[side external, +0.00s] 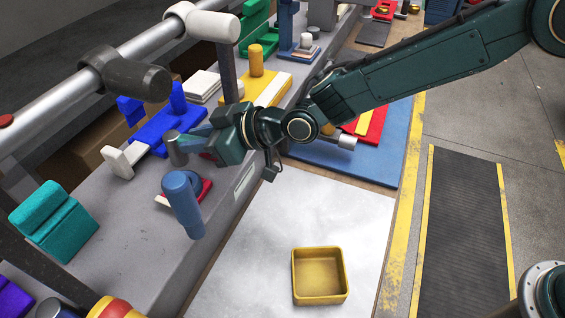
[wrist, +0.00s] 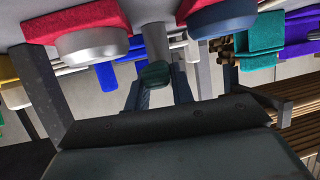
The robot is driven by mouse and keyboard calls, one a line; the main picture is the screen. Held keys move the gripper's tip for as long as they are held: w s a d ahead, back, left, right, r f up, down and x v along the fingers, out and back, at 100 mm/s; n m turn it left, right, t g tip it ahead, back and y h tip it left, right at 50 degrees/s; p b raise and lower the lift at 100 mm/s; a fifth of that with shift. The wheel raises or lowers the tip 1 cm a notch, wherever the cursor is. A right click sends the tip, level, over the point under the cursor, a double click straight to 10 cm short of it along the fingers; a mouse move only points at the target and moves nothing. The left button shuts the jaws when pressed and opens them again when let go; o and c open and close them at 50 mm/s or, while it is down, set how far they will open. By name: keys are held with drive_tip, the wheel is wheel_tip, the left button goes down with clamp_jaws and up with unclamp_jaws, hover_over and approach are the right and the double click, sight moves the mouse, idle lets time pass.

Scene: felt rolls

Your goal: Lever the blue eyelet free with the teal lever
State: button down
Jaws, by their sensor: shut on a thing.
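My gripper (side external: 192,146) is over the grey bench, with its fingers pointing left in the side view. In the wrist view the fingers (wrist: 156,92) are on both sides of a dark teal piece, the teal lever (wrist: 155,73), and are shut on it. Its far end is hard to make out beside a grey cylinder (side external: 175,148). A blue rounded cylinder (side external: 183,203) is nearer the camera, in front of a red piece (side external: 205,188). I cannot make out a ring-shaped blue eyelet or whether the lever touches one.
A blue block with a post (side external: 172,122) is behind my gripper. A teal felt piece (side external: 52,222) lies at left. A metal rail (side external: 120,60) with pegs crosses the upper left. An empty yellow tray (side external: 320,276) sits on the pale sheet, which is otherwise clear.

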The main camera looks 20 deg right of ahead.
drive_tip(key=shift+s+a+m+t+h, duration=0.2)
drive_tip(key=shift+s+m+t+h, duration=0.1)
drive_tip(key=shift+m+t+h, duration=0.3)
idle(0.3)
drive_tip(key=c, duration=1.2)
unclamp_jaws()
drive_tip(key=v, duration=1.3)
drive_tip(key=shift+s+d, duration=0.2)
drive_tip(key=shift+s, duration=0.15)
drive_tip(key=shift+r, duration=0.1)
